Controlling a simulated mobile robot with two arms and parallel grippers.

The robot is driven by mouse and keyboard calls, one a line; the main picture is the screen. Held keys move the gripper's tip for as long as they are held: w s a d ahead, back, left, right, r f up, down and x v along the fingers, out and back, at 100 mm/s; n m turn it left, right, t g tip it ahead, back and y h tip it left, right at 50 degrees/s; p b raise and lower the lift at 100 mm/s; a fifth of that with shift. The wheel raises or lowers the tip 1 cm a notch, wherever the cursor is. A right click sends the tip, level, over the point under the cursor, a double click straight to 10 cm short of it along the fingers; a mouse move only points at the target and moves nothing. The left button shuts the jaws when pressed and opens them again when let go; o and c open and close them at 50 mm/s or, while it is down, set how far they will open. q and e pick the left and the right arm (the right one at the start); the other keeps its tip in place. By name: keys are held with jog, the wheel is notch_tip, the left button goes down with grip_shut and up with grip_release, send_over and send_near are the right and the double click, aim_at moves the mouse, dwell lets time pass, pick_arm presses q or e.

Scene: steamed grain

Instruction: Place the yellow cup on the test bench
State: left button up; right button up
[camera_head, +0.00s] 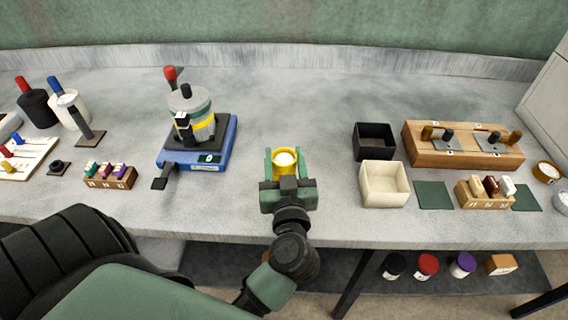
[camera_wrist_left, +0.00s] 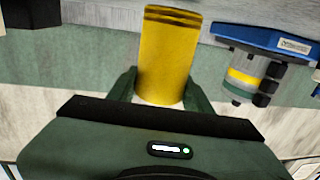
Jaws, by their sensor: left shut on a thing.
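The yellow cup (camera_head: 285,162) is between the fingers of my left gripper (camera_head: 287,172), with pale contents showing in its open top. It looks upright, over the front middle of the grey test bench (camera_head: 300,105). In the left wrist view the cup (camera_wrist_left: 166,60) stands between the two green fingers (camera_wrist_left: 158,95), which are shut on it. I cannot tell whether its base touches the bench top. My right gripper is not in view.
A blue scale (camera_head: 208,160) with a metal vessel (camera_head: 196,125) stands left of the cup. A black box (camera_head: 374,140) and a cream box (camera_head: 384,185) stand to the right. A wooden rack (camera_head: 462,152) is further right. Bench around the cup is clear.

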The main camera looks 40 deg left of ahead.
pick_arm(q)
jog(key=shift+f, duration=0.4)
jog(key=o, duration=1.4)
jog(key=shift+f, duration=0.15)
jog(key=shift+o, duration=0.2)
jog(key=shift+s+d+r, duration=0.2)
jog(key=shift+s, duration=0.1)
jog(key=p+v, duration=0.4)
jog(key=v, duration=0.7)
jog(key=shift+s+d, duration=0.15)
